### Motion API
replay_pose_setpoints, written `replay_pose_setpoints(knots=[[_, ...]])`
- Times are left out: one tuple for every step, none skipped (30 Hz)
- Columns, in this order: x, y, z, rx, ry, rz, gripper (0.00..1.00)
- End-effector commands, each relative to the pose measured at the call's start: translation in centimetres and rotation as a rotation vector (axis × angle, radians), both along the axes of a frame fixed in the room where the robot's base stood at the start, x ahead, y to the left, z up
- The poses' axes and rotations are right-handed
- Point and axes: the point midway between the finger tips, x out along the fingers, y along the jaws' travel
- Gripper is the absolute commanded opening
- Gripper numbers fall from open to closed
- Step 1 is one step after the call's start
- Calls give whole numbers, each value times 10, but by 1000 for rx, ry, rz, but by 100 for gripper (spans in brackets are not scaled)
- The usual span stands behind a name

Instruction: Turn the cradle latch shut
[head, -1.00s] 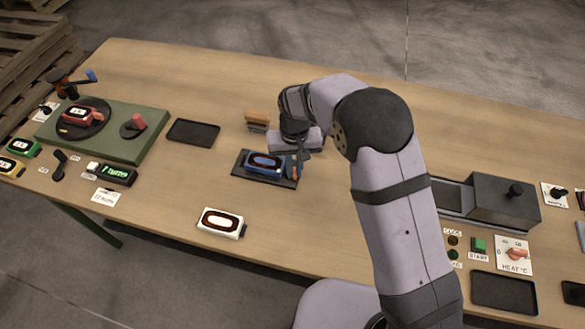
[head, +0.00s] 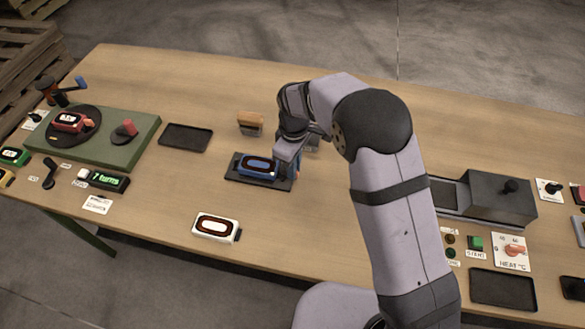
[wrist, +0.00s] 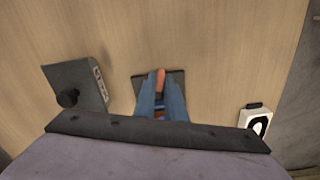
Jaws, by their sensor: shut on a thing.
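The cradle is a dark flat plate (head: 237,178) on the middle of the table. A blue detector (head: 258,166) with a dark oval face lies in it. My gripper (head: 289,168) is down at the cradle's right end, beside the detector. In the wrist view my two blue-grey fingers (wrist: 160,102) are close together, with the orange latch (wrist: 160,77) between their tips. They are shut on it. In the head view my gripper hides the latch, so its exact angle cannot be told there.
A white detector (head: 216,228) lies in front of the cradle. An empty black tray (head: 186,137) is to the left, an orange-brown block (head: 250,123) behind. A dark box with a knob (head: 488,199) stands to the right.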

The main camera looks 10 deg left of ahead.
Motion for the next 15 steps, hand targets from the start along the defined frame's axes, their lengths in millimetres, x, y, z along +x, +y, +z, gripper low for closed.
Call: replay_pose_setpoints(knots=[[3, 1, 2, 4, -5, 38, 0], [3, 1, 2, 4, -5, 61, 0], [4, 1, 2, 4, -5, 91, 0], [4, 1, 2, 4, -5, 111, 0], [4, 1, 2, 4, -5, 131, 0], [5, 1, 2, 4, -5, 156, 0], [5, 1, 2, 4, -5, 172, 0], [5, 1, 2, 4, -5, 188, 0], [6, 1, 2, 5, -5, 207, 0], [6, 1, 2, 5, -5, 220, 0], [6, 1, 2, 5, -6, 232, 0], [7, 1, 2, 5, -6, 246, 0], [7, 1, 2, 5, -6, 254, 0], [7, 1, 2, 5, -6, 263, 0], [7, 1, 2, 5, -6, 272, 0]])
